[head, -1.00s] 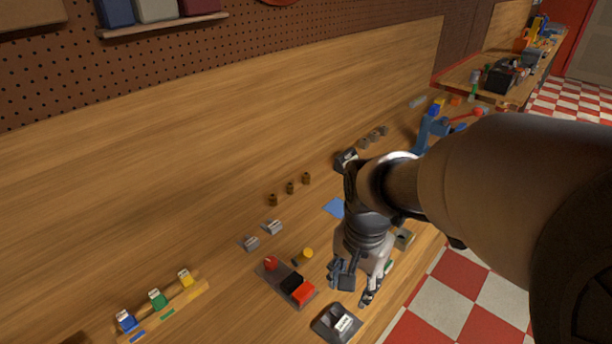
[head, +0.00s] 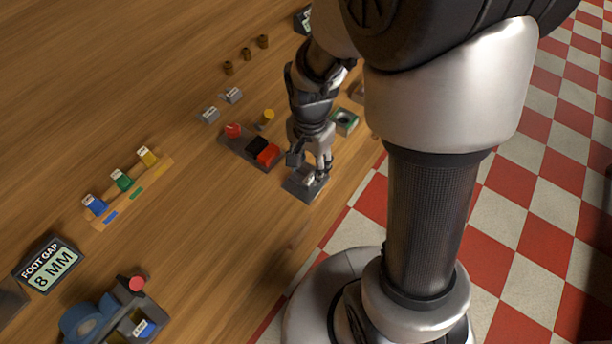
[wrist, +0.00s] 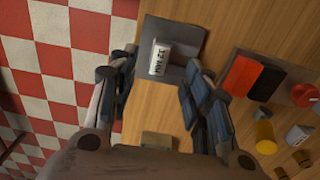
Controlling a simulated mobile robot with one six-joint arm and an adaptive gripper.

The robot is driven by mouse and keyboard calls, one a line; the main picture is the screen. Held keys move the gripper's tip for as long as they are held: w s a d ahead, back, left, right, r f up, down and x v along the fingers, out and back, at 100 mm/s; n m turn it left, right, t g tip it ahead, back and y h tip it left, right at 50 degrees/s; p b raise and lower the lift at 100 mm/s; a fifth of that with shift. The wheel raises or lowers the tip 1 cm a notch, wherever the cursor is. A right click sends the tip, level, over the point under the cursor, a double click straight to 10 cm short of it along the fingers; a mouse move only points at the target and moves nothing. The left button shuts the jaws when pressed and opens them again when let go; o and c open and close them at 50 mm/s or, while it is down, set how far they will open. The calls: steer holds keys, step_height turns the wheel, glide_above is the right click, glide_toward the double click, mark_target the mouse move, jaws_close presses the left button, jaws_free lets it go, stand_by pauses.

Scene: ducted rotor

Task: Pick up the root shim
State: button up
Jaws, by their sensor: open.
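No part is clearly marked as the root shim. A small block with a white label (wrist: 160,58), which seems to read 12 MM, sits on a dark tray (wrist: 185,36) near the bench's front edge. My gripper (wrist: 160,82) is open and empty in the wrist view, with the labelled block between and just beyond its fingertips. In the head view my gripper (head: 310,165) is low over the dark tray (head: 298,192), and its fingers partly hide the block. I cannot tell whether a finger touches the block.
A parts tray (head: 229,147) with red and black pieces lies left of my gripper, beside a yellow cylinder (head: 267,117). A green-lined box (head: 345,120) stands right. A rack (head: 135,188) holds blue, green and yellow labelled blocks. A sign (head: 49,265) reads FOOT GAP 8 MM.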

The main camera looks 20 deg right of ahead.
mark_target(310, 178)
step_height(310, 178, down, 5)
steer(key=b, duration=0.2)
steer(key=shift+w+d+f+b, duration=0.1)
steer(key=shift+d+f+b, duration=0.1)
steer(key=shift+b, duration=0.1)
steer(key=shift+r, duration=0.1)
steer(key=shift+c, duration=0.5)
jaws_close()
